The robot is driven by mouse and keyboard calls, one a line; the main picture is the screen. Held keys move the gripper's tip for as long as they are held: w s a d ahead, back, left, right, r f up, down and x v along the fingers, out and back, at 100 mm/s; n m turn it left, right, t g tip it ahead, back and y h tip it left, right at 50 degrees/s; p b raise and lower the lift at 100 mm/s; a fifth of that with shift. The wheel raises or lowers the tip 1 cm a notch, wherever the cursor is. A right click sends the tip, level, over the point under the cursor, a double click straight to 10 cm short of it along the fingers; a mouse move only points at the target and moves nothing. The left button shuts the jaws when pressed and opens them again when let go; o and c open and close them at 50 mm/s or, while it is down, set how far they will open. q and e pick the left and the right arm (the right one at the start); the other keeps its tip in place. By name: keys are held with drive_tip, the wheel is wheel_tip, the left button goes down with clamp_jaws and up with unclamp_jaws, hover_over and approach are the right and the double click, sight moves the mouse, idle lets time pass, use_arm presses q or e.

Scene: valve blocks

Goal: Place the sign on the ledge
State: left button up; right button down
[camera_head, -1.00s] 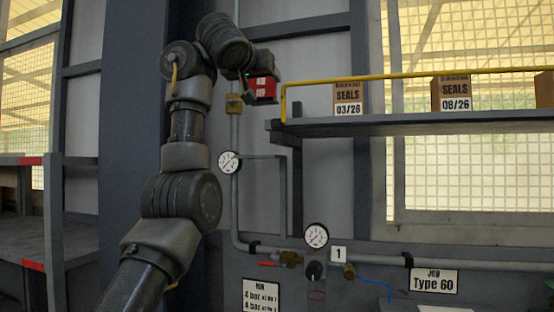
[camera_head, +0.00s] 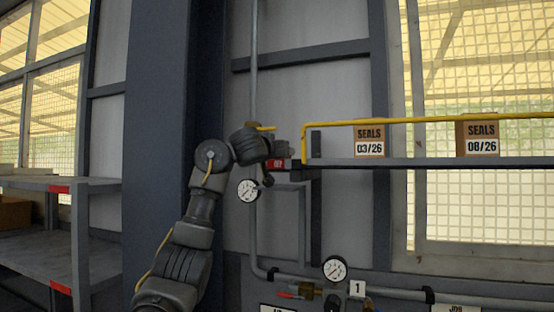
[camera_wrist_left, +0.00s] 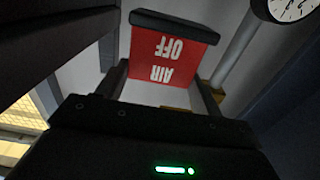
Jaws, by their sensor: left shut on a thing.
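The red sign (camera_head: 279,163), with white lettering, is at the left end of the long ledge (camera_head: 440,162) in the head view. Whether it touches the ledge cannot be told. In the wrist view the sign (camera_wrist_left: 172,55) reads "AIR OFF" upside down and has a black edge strip. My left gripper (camera_wrist_left: 163,78) is shut on the sign, one finger at each side. In the head view my gripper (camera_head: 284,151) partly hides the sign's surroundings. My right gripper is not in view.
A yellow rail (camera_head: 420,118) runs above the ledge. Two boxes marked SEALS, one 03/26 (camera_head: 369,138) and one 08/26 (camera_head: 478,138), stand on the ledge behind it. A gauge (camera_head: 248,190) and a vertical pipe (camera_head: 253,80) are close to my left wrist.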

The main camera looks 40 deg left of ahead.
sight(277, 166)
use_arm(q)
drive_tip(key=shift+w+f, duration=0.2)
drive_tip(key=shift+f, duration=0.05)
drive_tip(key=shift+w+a+f, duration=0.15)
drive_tip(key=shift+w+f, duration=0.05)
drive_tip(key=shift+f, duration=0.05)
wheel_tip(277, 166, down, 3)
drive_tip(key=shift+a+f+p, duration=0.1)
drive_tip(key=shift+a+p, duration=0.05)
drive_tip(key=shift+p, duration=0.2)
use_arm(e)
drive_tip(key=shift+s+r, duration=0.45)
use_arm(q)
drive_tip(key=shift+d, duration=0.2)
drive_tip(key=o, duration=0.6)
drive_tip(key=shift+s, duration=0.1)
drive_tip(key=o, duration=0.4)
drive_tip(key=shift+a+f, duration=0.1)
drive_tip(key=shift+a, duration=0.05)
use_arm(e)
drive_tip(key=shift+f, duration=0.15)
